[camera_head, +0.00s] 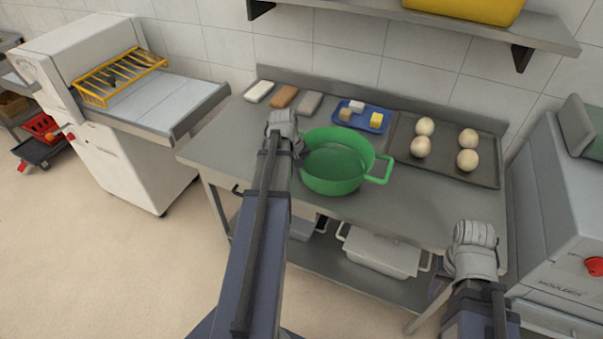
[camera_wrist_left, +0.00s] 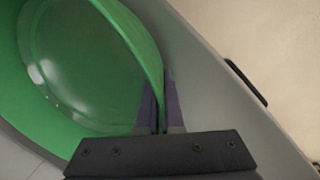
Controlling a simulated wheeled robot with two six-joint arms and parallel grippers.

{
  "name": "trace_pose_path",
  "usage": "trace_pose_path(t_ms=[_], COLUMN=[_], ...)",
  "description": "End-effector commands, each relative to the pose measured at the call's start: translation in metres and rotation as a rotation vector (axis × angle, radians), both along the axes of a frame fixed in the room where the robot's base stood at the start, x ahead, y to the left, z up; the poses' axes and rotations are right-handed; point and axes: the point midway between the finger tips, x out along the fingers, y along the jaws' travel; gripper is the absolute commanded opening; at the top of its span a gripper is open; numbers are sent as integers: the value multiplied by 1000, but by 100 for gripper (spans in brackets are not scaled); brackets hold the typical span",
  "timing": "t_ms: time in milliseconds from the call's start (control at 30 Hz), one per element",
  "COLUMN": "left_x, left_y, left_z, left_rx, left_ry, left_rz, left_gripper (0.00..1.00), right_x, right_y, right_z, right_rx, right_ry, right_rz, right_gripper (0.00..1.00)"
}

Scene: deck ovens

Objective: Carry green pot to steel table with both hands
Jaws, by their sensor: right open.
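The green pot (camera_head: 335,170) stands upright on the steel table (camera_head: 222,150), its right handle free and pointing right. My left gripper (camera_head: 298,150) is at the pot's left side. In the left wrist view my left gripper (camera_wrist_left: 160,115) has one finger inside and one outside the rim of the pot (camera_wrist_left: 75,60), close against its wall, and looks shut on it. The left handle is hidden. My right gripper (camera_head: 474,232) is open and empty over the table's front right edge, apart from the pot; its fingers are mostly hidden by the wrist.
A blue tray (camera_head: 345,119) with small blocks and a dark tray (camera_head: 486,174) with dough balls lie behind and right of the pot. Several bars lie at the back left.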

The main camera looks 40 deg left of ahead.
Motion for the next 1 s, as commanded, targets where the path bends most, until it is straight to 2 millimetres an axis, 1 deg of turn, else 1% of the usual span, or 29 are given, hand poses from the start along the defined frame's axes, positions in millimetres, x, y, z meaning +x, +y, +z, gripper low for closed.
trace_pose_path(t_ms=[33,100,367,533,567,600,800,1000], left_x=[1,1,1,1,0,0,0,0], left_y=[0,0,0,0,0,0,0,0], left_z=[-10,-12,-10,-14,-13,-13,-13,-13], left_rx=[-2,-2,-2,-2,0,0,0,0], left_ry=[-3,-3,-3,-3,0,0,0,0], left_rz=[0,0,0,0,0,0,0,0], left_gripper=[0,0,0,0,7,12,34,34], right_x=[0,0,0,0,0,0,0,0], right_y=[0,0,0,0,0,0,0,0], right_z=[-10,-12,-10,-14,-13,-13,-13,-13], right_rx=[0,0,0,0,0,0,0,0], right_ry=[0,0,0,0,0,0,0,0], right_rz=[0,0,0,0,0,0,0,0], right_gripper=[50,50,50,50,50,50,50,50])
